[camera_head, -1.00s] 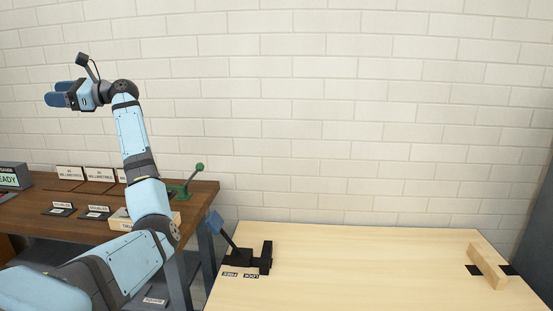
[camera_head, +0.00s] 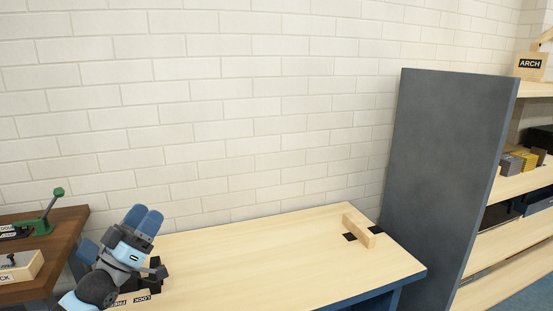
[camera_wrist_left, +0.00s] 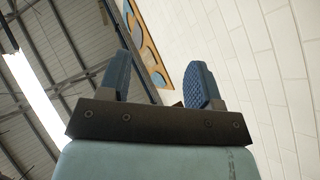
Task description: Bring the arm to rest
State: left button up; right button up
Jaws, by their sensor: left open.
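My left gripper (camera_head: 143,219) is in the lower left of the head view, in front of the left end of the light wooden table (camera_head: 270,250). Its two blue fingers point up. In the left wrist view, the fingers (camera_wrist_left: 163,80) stand apart with nothing held between them. My left arm hides part of the table's left end and the black fixture there. My right gripper is not in view.
A wooden block (camera_head: 359,230) stands on black pads at the table's right end. A tall grey panel (camera_head: 440,170) and shelves (camera_head: 520,184) stand to the right. A dark bench (camera_head: 40,250) with a green-handled lever (camera_head: 45,215) is at left. The table's middle is clear.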

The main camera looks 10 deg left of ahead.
pick_arm(q)
jog(key=s+d+f+m+g+h, duration=0.1)
jog(key=s+d+f+m+g, duration=0.8)
jog(key=s+d+f, duration=1.25)
jog(key=w+d+r+n+t+y+p, duration=0.1)
jog(key=w+d+r+n+y+p, duration=0.2)
jog(key=r+n, duration=0.45)
jog(key=s+a+r+g+y+p, duration=0.3)
jog(key=s+a+r+g+p, duration=0.2)
jog(key=p, duration=2.7)
jog(key=shift+s+a+r, duration=0.15)
jog(key=shift+s+r, duration=0.05)
jog(key=shift+r, duration=0.55)
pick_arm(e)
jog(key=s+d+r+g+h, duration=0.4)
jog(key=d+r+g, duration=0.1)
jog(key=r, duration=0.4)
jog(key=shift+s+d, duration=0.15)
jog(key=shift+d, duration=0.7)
